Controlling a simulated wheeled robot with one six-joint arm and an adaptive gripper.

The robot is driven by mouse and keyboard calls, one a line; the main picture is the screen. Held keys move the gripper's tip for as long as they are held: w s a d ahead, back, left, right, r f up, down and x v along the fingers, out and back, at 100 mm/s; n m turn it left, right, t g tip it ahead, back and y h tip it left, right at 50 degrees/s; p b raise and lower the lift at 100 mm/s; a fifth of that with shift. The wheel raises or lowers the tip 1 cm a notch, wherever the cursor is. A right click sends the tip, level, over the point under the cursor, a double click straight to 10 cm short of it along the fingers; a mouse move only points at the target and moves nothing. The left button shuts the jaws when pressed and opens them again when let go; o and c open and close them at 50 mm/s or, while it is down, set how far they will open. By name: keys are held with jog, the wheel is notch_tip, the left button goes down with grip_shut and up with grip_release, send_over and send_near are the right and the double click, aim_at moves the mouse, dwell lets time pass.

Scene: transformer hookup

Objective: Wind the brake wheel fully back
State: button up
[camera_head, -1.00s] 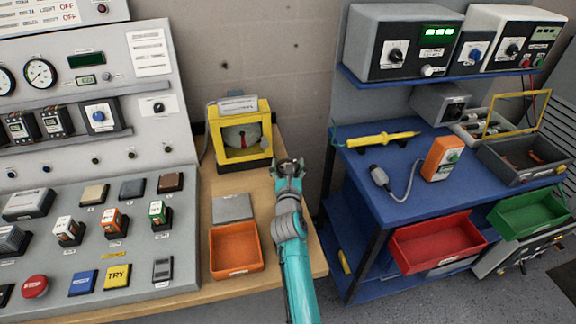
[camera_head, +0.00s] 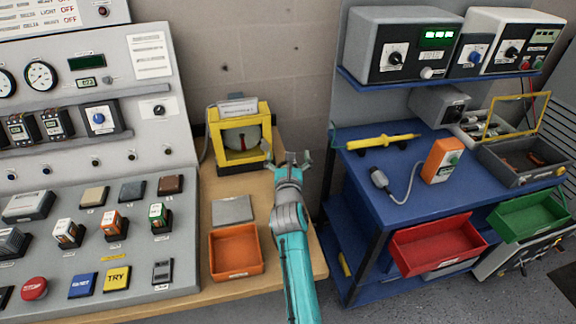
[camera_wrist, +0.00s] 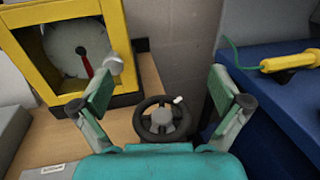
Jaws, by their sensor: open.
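The brake wheel (camera_wrist: 161,120) shows in the wrist view as a small black handwheel with spokes, a grey hub and a pale knob at its upper right rim. It sits beyond my gripper, between its fingers in the picture. My gripper (camera_head: 290,157) is open and empty. In the wrist view its two green-padded fingers (camera_wrist: 166,98) stand wide apart on either side of the wheel, and I see no contact. In the head view my gripper and arm hide the wheel. The yellow-framed unit (camera_head: 238,168) with a round pale dial and red pointer (camera_wrist: 86,64) stands left of the gripper.
An orange tray (camera_head: 262,262) and a grey plate (camera_head: 232,210) lie on the wooden bench left of my arm. A blue workbench (camera_head: 400,205) with a yellow probe (camera_head: 383,142) stands to the right. The control panel (camera_head: 150,225) fills the left.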

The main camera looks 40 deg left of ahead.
notch_tip(320, 180, up, 5)
jog(key=shift+r, duration=0.1)
dwell(0.6)
